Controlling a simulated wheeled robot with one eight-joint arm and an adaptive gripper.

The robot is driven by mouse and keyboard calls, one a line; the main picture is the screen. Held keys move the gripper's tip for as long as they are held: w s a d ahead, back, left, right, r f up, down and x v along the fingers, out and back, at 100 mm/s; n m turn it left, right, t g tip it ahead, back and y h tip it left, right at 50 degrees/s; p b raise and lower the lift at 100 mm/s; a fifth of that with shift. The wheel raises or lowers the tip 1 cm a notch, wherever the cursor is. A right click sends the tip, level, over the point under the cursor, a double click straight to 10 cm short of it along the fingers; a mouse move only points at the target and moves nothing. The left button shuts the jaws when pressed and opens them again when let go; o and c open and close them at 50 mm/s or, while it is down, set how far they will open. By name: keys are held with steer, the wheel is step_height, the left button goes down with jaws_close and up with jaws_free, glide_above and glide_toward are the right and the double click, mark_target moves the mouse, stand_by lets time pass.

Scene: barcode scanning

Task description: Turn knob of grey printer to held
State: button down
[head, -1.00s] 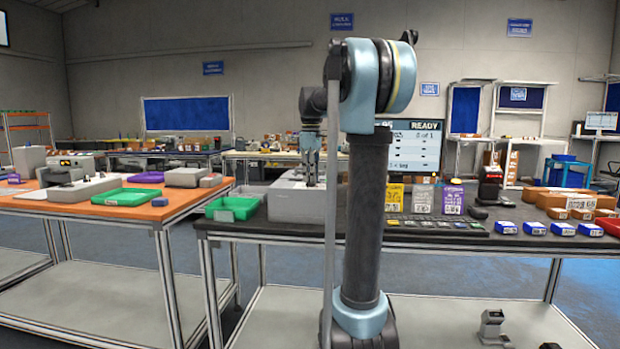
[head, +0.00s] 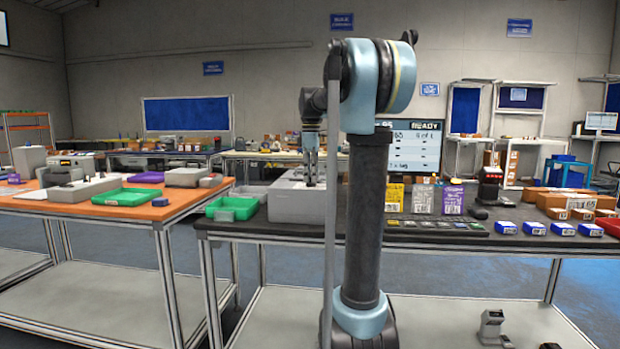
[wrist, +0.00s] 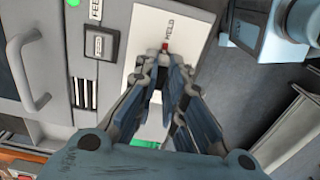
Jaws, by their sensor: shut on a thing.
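The grey printer (head: 290,205) stands at the left end of the dark-topped bench, below my gripper (head: 311,184). In the wrist view, its light panel (wrist: 140,38) carries a label that seems to read HELD, with a small red mark (wrist: 164,47) beside it. My gripper (wrist: 173,70) is shut on the knob at this panel, close to the red mark. The fingers hide most of the knob, so its exact angle cannot be told.
A FEED button (wrist: 99,44) and a handle (wrist: 30,75) are on the printer, left of my fingers in the wrist view. A green bin (head: 232,207) stands left of the printer. A monitor (head: 412,148) and standing cards (head: 423,198) are to its right.

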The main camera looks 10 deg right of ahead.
steer(key=c, duration=1.7)
jaws_free()
steer(key=shift+d, duration=0.1)
steer(key=shift+r, duration=0.1)
step_height(320, 180, up, 12)
steer(key=shift+w+f, duration=0.1)
steer(key=shift+f, duration=0.05)
